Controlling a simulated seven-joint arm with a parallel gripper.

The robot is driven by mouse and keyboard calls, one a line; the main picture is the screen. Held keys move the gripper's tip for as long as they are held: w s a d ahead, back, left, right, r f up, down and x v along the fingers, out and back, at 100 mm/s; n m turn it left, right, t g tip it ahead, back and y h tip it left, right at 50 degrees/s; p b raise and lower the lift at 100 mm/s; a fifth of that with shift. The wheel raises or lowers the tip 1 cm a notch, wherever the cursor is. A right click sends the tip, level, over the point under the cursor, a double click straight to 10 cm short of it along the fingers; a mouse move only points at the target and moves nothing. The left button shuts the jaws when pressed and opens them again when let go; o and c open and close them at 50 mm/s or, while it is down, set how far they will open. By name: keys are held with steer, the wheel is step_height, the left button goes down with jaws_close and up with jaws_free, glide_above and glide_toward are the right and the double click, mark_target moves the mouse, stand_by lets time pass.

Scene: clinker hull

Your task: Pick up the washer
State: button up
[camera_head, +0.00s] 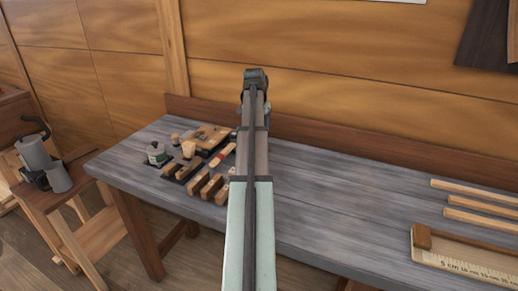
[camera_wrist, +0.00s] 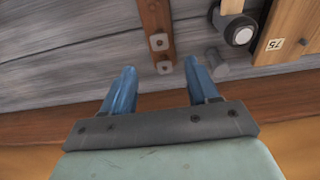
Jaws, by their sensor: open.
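In the wrist view, my gripper (camera_wrist: 160,68) has its two blue fingers apart, with nothing held between them. A small grey square plate with a dot at its middle, which looks like a washer (camera_wrist: 164,67), shows between the fingertips at the end of a reddish-brown wooden strip. A second similar plate (camera_wrist: 158,41) sits further along the strip. I cannot tell which of the two is the task's washer, or whether the fingers touch anything. In the head view, my arm hides the fingers and the spot under them.
A grey cylinder (camera_wrist: 215,64) stands close to the right finger. A black-and-white round end (camera_wrist: 240,33) and a wooden piece labelled 75 (camera_wrist: 291,40) lie beyond it. On the bench (camera_head: 330,205), wooden blocks (camera_head: 205,185) lie left, a ruler (camera_head: 470,262) and strips right.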

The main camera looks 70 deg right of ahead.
steer(key=shift+d+f, duration=0.2)
steer(key=shift+f, duration=1.65)
steer(key=shift+d+f, duration=0.15)
steer(key=shift+f, duration=1.7)
steer(key=shift+f, duration=0.25)
steer(key=shift+c, duration=0.2)
jaws_close()
